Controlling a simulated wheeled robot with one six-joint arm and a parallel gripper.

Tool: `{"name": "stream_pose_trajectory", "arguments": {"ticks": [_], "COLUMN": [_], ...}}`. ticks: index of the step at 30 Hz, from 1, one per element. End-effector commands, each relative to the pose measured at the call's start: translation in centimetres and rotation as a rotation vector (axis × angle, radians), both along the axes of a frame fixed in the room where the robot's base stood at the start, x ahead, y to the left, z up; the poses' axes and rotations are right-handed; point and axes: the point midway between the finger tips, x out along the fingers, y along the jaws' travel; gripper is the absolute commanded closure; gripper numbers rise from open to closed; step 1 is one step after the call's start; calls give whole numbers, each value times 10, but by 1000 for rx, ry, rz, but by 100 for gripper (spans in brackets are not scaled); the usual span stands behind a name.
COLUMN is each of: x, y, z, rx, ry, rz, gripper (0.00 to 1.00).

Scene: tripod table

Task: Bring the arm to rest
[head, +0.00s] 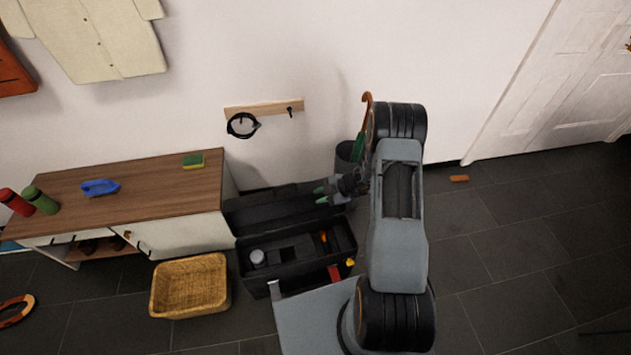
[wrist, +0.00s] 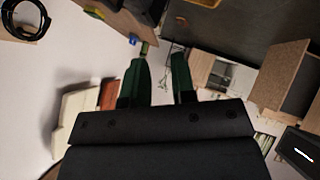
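My gripper (head: 321,195) has green fingertips and sits above the open black toolbox, left of my grey arm, in the head view. My arm is bent and raised, and its links hide part of the wall and floor behind. In the wrist view the two green fingers of my gripper (wrist: 160,82) stand apart with a gap between them. Nothing is held between them.
The black toolbox (head: 297,273) has its lid open. A wicker basket (head: 190,286) stands left of it, near a wooden-topped cabinet (head: 124,191). A wall rack (head: 265,108) holds a black cable loop (head: 242,125). The floor at right is mostly clear, with a small orange-brown piece (head: 459,178).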

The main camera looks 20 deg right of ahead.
Motion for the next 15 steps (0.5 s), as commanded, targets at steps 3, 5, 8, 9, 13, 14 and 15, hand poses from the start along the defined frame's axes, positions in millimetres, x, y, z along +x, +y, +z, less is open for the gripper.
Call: {"name": "stream_pose_trajectory", "arguments": {"ticks": [3,5,8,9,13,14,15], "x": [0,0,0,0,-1,-2,-6], "y": [0,0,0,0,0,1,1], "z": [0,0,0,0,0,-1,-2], "rx": [0,0,-6,-13,-66,-86,-113], "ry": [0,0,-13,-29,-141,-180,-235], "rz": [0,0,12,26,137,183,258], "gripper": [76,76,76,76,76,76,76]}}
